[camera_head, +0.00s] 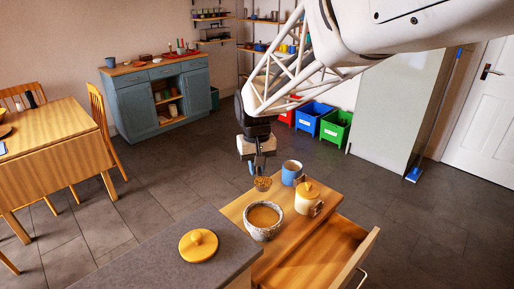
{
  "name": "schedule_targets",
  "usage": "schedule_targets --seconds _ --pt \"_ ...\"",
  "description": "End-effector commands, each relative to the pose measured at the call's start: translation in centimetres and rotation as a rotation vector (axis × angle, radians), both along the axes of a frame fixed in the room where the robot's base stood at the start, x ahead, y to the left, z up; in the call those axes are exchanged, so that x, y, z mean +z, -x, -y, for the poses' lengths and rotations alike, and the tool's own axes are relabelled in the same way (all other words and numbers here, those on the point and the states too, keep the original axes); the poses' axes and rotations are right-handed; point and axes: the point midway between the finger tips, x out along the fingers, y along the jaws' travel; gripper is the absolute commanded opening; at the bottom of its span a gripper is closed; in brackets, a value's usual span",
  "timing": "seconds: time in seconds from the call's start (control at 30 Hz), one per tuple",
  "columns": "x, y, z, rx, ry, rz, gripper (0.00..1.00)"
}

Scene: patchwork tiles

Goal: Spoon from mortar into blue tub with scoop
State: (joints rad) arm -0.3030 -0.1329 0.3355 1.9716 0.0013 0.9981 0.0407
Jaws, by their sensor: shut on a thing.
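The mortar (261,233), a speckled grey stone bowl with tan contents, stands on the wooden top of a small cabinet. The blue tub (291,174) stands behind it to the right, on the same top. Its inside looks brownish, but I cannot make out any contents. My gripper (260,165) points down above the back of the cabinet top and is shut on the scoop (262,184). The scoop's bowl holds tan grainy stuff. In the picture it appears above the mortar and left of the blue tub, apart from both. The scoop's handle is mostly hidden by the fingers.
A yellow lidded jar (306,200) stands right of the mortar, close to the tub. A dark grey counter (150,262) at the front left bears a yellow knobbed lid (198,245). An open drawer (325,257) juts out at the front right.

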Motion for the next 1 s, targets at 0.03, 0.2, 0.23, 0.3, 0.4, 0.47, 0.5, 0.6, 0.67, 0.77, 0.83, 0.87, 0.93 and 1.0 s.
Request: schedule_targets --seconds 0.03,0.2,0.23,0.3,0.4,0.47,0.5,0.6,0.67,0.77,0.83,0.87,0.93,1.0 --pt "0.1 0.0 0.0 0.000 0.000 0.000 0.00" --pt "0.1 0.0 0.0 0.000 0.000 -0.001 0.00" --pt "0.1 0.0 0.0 0.000 0.000 -0.001 0.00" --pt "0.1 0.0 0.0 0.000 0.000 -0.001 0.00" --pt "0.1 0.0 0.0 -0.001 0.000 -0.001 0.00" --pt "0.1 -0.1 0.0 -0.004 0.000 0.000 0.00" --pt "0.1 -0.2 0.1 -0.008 0.000 0.000 0.00" --pt "0.1 -0.5 0.3 -0.030 0.001 0.000 0.00" --pt "0.2 -0.8 0.5 -0.053 0.002 0.000 0.00" --pt "0.2 -1.6 1.0 -0.110 0.002 0.003 0.00" --pt "0.2 -2.2 1.6 -0.163 0.003 0.003 0.00" --pt "0.2 -2.6 1.8 -0.187 0.003 0.004 0.00" --pt "0.3 -3.4 2.4 -0.254 0.004 0.006 0.00" --pt "0.3 -4.4 3.2 -0.327 0.006 0.007 0.00"
